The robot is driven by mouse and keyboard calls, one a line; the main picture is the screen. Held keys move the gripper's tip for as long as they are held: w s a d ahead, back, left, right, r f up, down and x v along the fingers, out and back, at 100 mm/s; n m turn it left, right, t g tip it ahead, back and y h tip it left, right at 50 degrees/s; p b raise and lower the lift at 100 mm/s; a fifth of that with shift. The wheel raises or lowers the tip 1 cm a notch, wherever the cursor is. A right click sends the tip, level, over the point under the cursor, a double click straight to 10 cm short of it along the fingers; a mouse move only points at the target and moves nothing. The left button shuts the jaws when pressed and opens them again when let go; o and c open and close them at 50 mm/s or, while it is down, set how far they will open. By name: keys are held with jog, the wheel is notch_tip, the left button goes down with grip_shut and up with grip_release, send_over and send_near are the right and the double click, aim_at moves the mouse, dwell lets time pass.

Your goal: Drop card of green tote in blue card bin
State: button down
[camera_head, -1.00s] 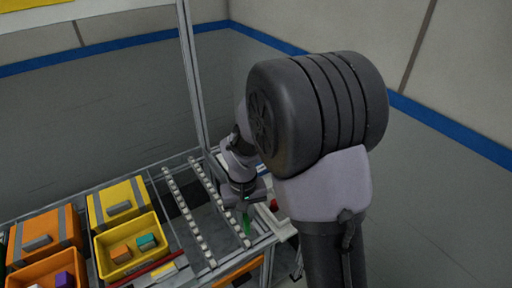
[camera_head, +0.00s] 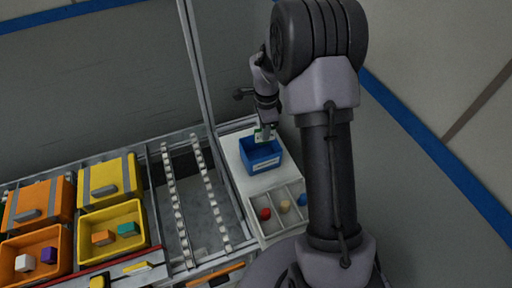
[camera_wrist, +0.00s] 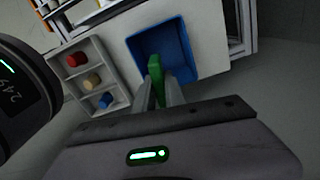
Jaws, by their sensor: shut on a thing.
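The blue card bin (camera_head: 262,161) stands on a white surface in the head view. In the wrist view its open inside (camera_wrist: 178,42) lies just beyond my fingertips. My gripper (camera_wrist: 160,92) is shut on a green card (camera_wrist: 155,66), which points toward the bin opening. In the head view the card (camera_head: 262,134) shows at the bin's upper edge, under my gripper (camera_head: 266,126). Whether the card's lower end is inside the bin or above it is hard to tell. No green tote is clearly visible.
A white tray (camera_head: 274,224) with red, tan and blue pieces sits in front of the bin. Yellow totes (camera_head: 113,215) and orange totes (camera_head: 36,240) stand at left, beyond the roller tracks (camera_head: 174,200). A metal post (camera_head: 199,80) rises left of the bin.

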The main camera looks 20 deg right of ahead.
jog(key=f+b, duration=0.1)
jog(key=f, duration=0.1)
jog(key=f+b, duration=0.2)
jog(key=f, duration=0.1)
jog(key=shift+s+f, duration=0.2)
jog(key=shift+f, duration=0.1)
jog(key=shift+r, duration=0.15)
jog(key=c, duration=1.3)
grip_release()
jog(key=shift+c, duration=0.2)
notch_tip(320, 180, up, 17)
jog(key=p, duration=0.5)
jog(key=shift+r, duration=0.2)
